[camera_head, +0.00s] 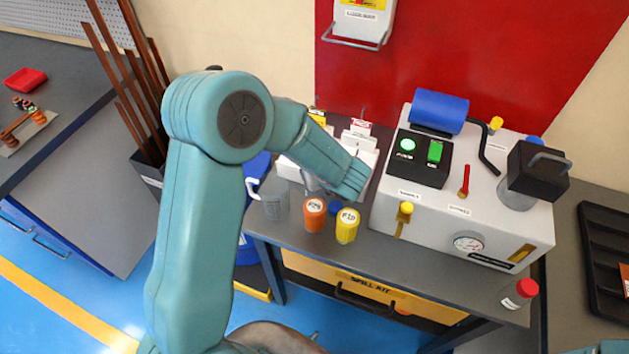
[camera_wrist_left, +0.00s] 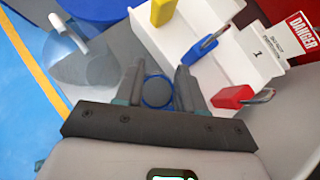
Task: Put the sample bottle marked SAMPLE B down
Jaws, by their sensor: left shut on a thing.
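My left gripper (camera_wrist_left: 160,88) is shut on a round thing with a grey top and blue rim (camera_wrist_left: 157,91), seen end-on between the fingers in the left wrist view. I take it as the sample bottle; no label shows. In the head view, my left wrist (camera_head: 350,178) covers most of the fingers. A bit of blue (camera_head: 335,208) shows below it, between the orange-capped container (camera_head: 315,212) and the yellow-capped container (camera_head: 347,226). I cannot tell if the held thing touches the bench. My right gripper is not in view.
A clear beaker (camera_head: 275,203) stands left of the orange cap. A white holder (camera_wrist_left: 185,42) with padlocks and a danger tag (camera_wrist_left: 300,33) is behind. The white machine (camera_head: 460,190) is to the right. A red-capped bottle (camera_head: 521,292) stands near the bench's front edge.

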